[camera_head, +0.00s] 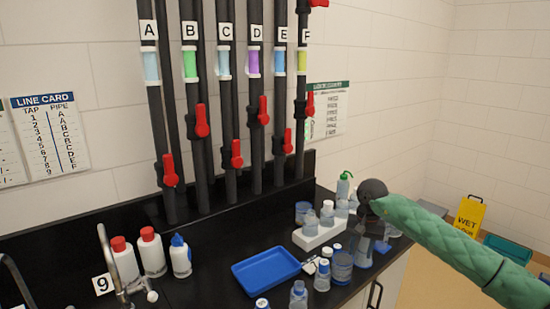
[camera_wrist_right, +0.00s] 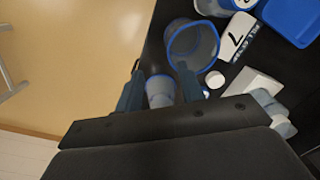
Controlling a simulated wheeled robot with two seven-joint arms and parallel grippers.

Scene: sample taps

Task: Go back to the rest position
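My right arm, in a green sleeve, comes in from the right in the head view. Its dark gripper hangs over the counter's right end, among the small containers there. In the right wrist view the two fingers of my right gripper (camera_wrist_right: 160,75) stand apart. A small pale bottle (camera_wrist_right: 160,91) shows between them, with no clear grip on it. My left gripper is not in view. Several pipes (camera_head: 229,100) with red tap handles, labelled A to F, stand along the black backboard.
A blue tray (camera_head: 266,282) lies on the black counter, with several bottles and a white rack (camera_head: 311,240) beside it. A blue-rimmed beaker (camera_wrist_right: 192,43) is close to my right gripper. Red-capped bottles (camera_head: 151,252) stand left. A yellow sign (camera_head: 469,216) stands on the floor at right.

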